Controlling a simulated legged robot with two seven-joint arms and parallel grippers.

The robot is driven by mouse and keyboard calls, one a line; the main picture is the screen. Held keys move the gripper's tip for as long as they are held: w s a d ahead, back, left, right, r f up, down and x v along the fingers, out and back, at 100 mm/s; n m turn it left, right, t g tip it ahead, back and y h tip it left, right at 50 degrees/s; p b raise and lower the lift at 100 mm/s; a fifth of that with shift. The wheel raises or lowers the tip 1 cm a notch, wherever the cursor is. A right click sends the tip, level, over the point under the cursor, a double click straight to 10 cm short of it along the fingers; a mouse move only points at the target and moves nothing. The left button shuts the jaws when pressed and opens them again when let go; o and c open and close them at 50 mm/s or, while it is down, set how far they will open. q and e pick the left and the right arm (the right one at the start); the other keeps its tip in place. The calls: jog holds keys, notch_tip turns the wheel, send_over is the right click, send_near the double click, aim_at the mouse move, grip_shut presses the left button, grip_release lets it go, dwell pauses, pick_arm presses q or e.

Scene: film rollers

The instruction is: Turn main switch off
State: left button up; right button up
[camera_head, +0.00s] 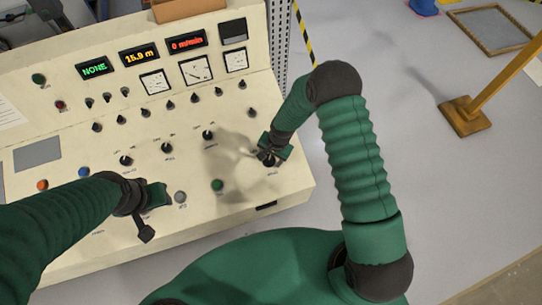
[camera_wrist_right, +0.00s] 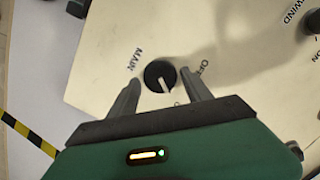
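The main switch is a round black knob (camera_wrist_right: 159,75) with a white pointer line, on the cream console. In the right wrist view "MAIN" is printed to its left and "OFF" to its upper right. The pointer line points down, toward a label mostly hidden by my gripper. My right gripper (camera_wrist_right: 163,84) is open, with one finger on each side of the knob; I cannot tell whether they touch it. In the head view the right gripper (camera_head: 270,155) is over the console's right side, largely covering the knob. My left gripper (camera_head: 148,215) hangs over the console's lower front; its opening is unclear.
The console (camera_head: 285,185) carries rows of small knobs, a green button (camera_head: 217,185), a grey button (camera_head: 180,197), dials and lit displays (camera_head: 139,55). Another knob (camera_head: 208,134) lies left of the right gripper. Open floor lies right of the console, with a yellow post (camera_head: 500,85).

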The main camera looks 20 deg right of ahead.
jog(key=shift+a, duration=0.3)
jog(key=c, duration=0.5)
jog(key=shift+c, duration=1.1)
jog(key=shift+d, duration=0.15)
jog(key=c, duration=0.3)
pick_arm(q)
jog(key=shift+a, duration=0.1)
pick_arm(e)
jog(key=shift+d, duration=0.1)
jog(key=shift+c, duration=0.2)
